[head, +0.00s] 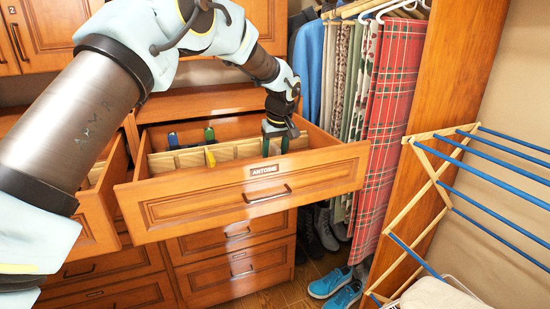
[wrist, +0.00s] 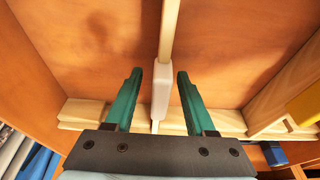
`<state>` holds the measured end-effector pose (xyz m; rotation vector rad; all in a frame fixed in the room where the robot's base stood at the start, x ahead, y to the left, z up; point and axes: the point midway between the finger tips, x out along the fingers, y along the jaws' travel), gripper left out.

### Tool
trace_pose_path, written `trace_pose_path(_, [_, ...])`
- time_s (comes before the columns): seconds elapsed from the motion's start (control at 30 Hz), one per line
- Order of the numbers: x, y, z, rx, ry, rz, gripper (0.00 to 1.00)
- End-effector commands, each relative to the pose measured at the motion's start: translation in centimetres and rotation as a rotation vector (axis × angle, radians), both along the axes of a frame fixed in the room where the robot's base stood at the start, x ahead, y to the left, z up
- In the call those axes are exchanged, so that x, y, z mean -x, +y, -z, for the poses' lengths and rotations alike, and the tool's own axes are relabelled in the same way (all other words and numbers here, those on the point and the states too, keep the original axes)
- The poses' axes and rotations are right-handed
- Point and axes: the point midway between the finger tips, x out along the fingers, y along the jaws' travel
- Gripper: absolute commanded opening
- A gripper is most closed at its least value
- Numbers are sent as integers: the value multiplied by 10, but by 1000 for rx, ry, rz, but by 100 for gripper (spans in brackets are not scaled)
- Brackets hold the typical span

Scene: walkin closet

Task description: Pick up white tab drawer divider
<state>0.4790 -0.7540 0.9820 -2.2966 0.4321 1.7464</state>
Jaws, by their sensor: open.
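The white tab drawer divider shows in the wrist view as a thin light wooden strip (wrist: 169,30) with a white tab (wrist: 161,92) on it. My gripper (wrist: 160,74) has teal fingers that are open, one on each side of the white tab, with a visible gap on both sides. In the head view my gripper (head: 275,145) points down into the right part of the open drawer labelled ANTOINE (head: 240,196). The white tab is not visible in the head view; my gripper and the drawer front probably hide it.
A yellow-tab divider (head: 210,157), a green tab (head: 209,134) and a blue tab (head: 173,140) are in the same drawer. A long wooden partition (head: 240,150) crosses it. Hanging clothes (head: 391,110) and a drying rack (head: 460,150) stand to the right. Another drawer (head: 98,215) is open on the left.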

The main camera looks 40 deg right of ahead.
Motion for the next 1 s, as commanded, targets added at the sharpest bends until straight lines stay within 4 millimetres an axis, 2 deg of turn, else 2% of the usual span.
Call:
trace_pose_path(0.13, [0,0,0,0,0,0,53])
trace_pose_path(0.6, [0,0,-1,0,0,0,0])
trace_pose_path(1.0, [0,0,-1,0,-1,0,0])
